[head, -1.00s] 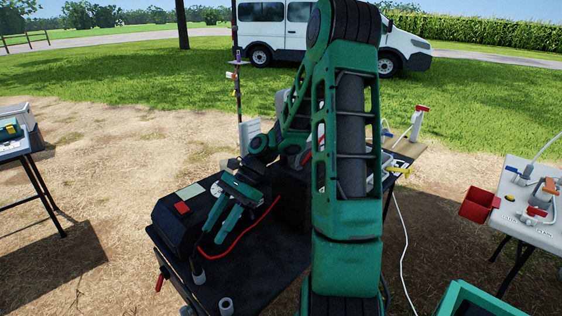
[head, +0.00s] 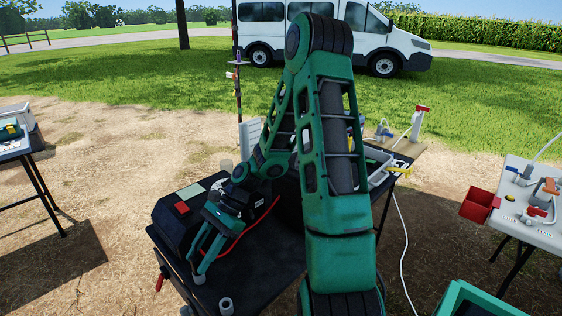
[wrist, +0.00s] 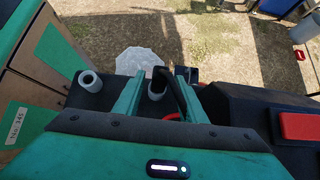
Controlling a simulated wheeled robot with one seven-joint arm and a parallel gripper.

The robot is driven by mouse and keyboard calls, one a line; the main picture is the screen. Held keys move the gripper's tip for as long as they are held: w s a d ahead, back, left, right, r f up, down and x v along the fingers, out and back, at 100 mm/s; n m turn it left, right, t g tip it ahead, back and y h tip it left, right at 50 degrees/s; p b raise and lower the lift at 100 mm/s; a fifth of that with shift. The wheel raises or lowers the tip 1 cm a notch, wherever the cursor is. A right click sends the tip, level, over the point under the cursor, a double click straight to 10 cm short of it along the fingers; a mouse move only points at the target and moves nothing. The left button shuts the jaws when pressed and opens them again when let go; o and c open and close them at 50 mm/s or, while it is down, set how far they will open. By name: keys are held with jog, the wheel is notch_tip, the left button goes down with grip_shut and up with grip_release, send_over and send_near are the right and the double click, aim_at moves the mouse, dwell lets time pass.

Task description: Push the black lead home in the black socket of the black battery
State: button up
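The black battery (head: 180,222) sits on the dark cart, with a red square and a pale green panel on top. Its side and red square (wrist: 298,126) show at the right in the wrist view. My gripper (head: 198,266) points steeply down at the battery's front right edge. In the wrist view my gripper (wrist: 160,76) is open, its two fingers apart. A black lead (wrist: 172,88) curves between the fingers. I see no finger clearly closed on it. I cannot make out the black socket, or whether the lead's end is in it.
A red lead (head: 262,220) runs across the cart top (head: 265,265). The cart top right of the gripper is mostly clear.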

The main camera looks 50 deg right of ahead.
grip_shut()
notch_tip(320, 180, up, 7)
dwell(1.0)
